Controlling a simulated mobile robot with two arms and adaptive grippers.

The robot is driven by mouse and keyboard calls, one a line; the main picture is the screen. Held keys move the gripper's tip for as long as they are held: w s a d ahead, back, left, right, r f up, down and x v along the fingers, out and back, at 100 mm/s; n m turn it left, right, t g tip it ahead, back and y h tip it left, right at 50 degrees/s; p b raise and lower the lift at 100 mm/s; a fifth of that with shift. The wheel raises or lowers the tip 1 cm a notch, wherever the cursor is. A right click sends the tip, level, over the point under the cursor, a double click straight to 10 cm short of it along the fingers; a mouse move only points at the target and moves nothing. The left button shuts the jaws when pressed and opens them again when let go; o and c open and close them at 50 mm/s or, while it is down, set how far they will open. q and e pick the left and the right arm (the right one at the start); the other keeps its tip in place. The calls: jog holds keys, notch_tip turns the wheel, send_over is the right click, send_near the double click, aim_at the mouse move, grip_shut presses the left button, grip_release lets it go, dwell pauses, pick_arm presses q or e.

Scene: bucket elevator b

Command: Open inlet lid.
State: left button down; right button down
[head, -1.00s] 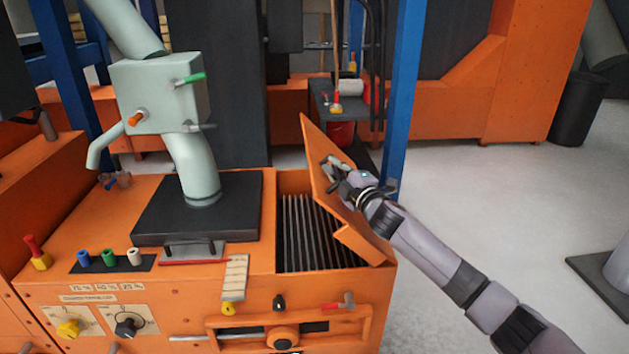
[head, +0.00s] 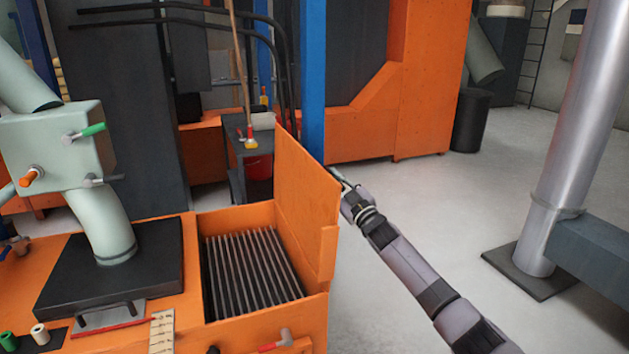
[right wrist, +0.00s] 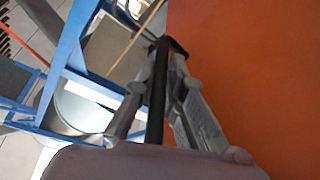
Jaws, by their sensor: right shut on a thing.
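The orange inlet lid (head: 303,190) stands raised, close to upright, along the right edge of the inlet opening. Dark parallel grate bars (head: 250,265) show in the opening. My right gripper (head: 338,178) is at the lid's outer right side, with its fingertips partly hidden behind it. In the right wrist view, my right gripper (right wrist: 165,65) is shut on a dark bar-like handle (right wrist: 156,100) beside the lid's orange face (right wrist: 250,75). My left gripper is not in view.
A pale pipe and valve box (head: 58,145) stand on a black plate left of the opening. A blue post (head: 312,75) rises behind the lid. A silver column (head: 580,130) stands at the right. The grey floor (head: 420,215) right of the machine is mostly clear.

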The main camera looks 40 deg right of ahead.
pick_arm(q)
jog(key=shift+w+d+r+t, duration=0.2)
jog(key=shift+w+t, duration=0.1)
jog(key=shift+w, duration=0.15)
pick_arm(e)
jog(key=shift+s+d+f+m+h, duration=0.2)
jog(key=shift+d+m, duration=0.1)
jog(key=shift+d, duration=0.25)
jog(key=shift+s+d+f+m+h, duration=0.15)
jog(key=shift+d+m, duration=0.15)
jog(key=shift+d, duration=0.25)
jog(key=c, duration=1.9)
grip_release()
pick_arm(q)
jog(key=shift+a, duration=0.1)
pick_arm(e)
jog(key=v, duration=1.2)
